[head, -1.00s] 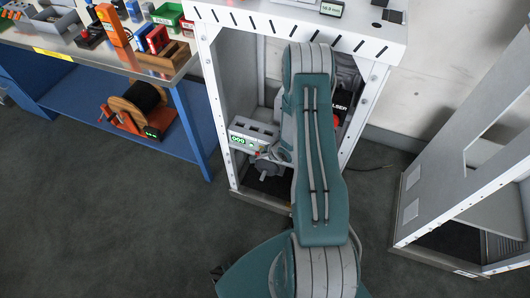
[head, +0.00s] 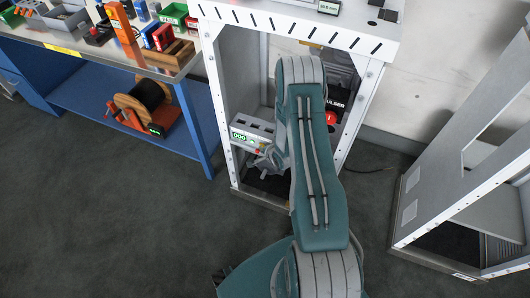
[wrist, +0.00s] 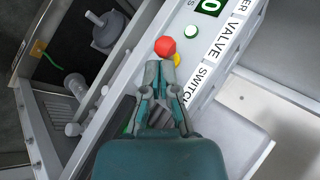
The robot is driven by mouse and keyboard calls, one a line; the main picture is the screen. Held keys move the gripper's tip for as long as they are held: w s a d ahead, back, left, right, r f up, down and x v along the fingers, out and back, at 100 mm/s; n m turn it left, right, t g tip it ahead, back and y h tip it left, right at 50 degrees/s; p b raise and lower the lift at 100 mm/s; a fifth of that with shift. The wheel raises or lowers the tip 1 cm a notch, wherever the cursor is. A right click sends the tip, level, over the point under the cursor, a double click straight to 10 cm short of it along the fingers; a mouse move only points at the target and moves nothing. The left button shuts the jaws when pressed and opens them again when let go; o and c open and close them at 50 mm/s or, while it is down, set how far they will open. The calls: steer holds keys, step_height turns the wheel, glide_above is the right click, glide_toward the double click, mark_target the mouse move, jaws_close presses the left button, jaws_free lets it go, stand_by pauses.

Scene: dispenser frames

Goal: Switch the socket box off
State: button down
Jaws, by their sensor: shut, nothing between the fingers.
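The pale socket box (head: 262,126) stands inside the white frame, with a green display on its front. In the wrist view its front panel (wrist: 211,75) runs diagonally, with part of the green display (wrist: 208,6) at the top. A red button (wrist: 165,46) with yellow beside it and a white-green button (wrist: 191,32) sit on the panel. My gripper (wrist: 163,66) is shut and empty, its fingertips just below the red button; contact cannot be told. In the head view my gripper (head: 266,160) is at the box's front, partly hidden by my arm.
White frame posts (head: 219,120) flank the opening. Labels reading VALVE (wrist: 226,36) and SWITCH lie along the panel. A blue bench (head: 188,120) with a cable reel (head: 147,105) stands left, another frame (head: 455,180) right. The floor at front left is clear.

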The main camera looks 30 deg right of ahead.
steer(key=t+h, duration=0.1)
steer(key=f+n+t+h, duration=0.1)
steer(key=a+f+n+t+h, duration=0.1)
steer(key=shift+s+f, duration=0.15)
steer(key=shift+s, duration=0.15)
stand_by(0.3)
steer(key=shift+r, duration=0.8)
steer(key=shift+d, duration=0.1)
